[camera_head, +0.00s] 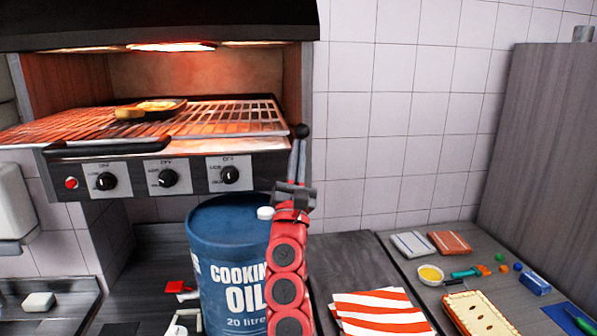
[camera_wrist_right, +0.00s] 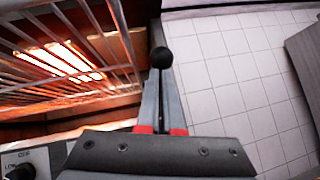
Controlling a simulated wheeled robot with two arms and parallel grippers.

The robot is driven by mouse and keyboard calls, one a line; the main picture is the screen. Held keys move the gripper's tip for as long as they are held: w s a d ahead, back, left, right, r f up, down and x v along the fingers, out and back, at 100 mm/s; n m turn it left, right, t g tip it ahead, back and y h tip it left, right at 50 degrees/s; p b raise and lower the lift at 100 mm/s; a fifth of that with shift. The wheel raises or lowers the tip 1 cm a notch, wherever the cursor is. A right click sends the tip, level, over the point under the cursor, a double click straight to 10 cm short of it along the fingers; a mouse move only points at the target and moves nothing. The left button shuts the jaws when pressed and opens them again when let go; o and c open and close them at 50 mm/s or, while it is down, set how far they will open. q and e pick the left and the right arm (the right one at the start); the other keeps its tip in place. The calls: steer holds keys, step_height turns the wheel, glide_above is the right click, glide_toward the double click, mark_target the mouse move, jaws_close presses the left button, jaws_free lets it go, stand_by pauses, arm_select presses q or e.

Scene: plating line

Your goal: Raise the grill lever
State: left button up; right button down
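The grill (camera_head: 200,123) stands at the upper left in the head view, with a glowing top and a wire rack. The grill lever's round black knob (camera_head: 302,130) is at the right front corner of the grill, and it also shows in the right wrist view (camera_wrist_right: 160,57). My right gripper (camera_head: 298,150) reaches up to it from below. In the right wrist view its fingers (camera_wrist_right: 161,85) are close together with their tips right at the knob, closed around the lever there. The lever's stem is mostly hidden by the fingers. My left gripper is not in view.
A pan with food (camera_head: 158,107) sits on the rack. A blue cooking oil drum (camera_head: 226,240) stands below the grill, close beside my right arm. A striped cloth (camera_head: 380,312) and small items lie on the counter at the right. The tiled wall right of the lever is clear.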

step_height(320, 180, up, 2)
steer(key=shift+r, duration=0.15)
steer(key=shift+s+r, duration=0.15)
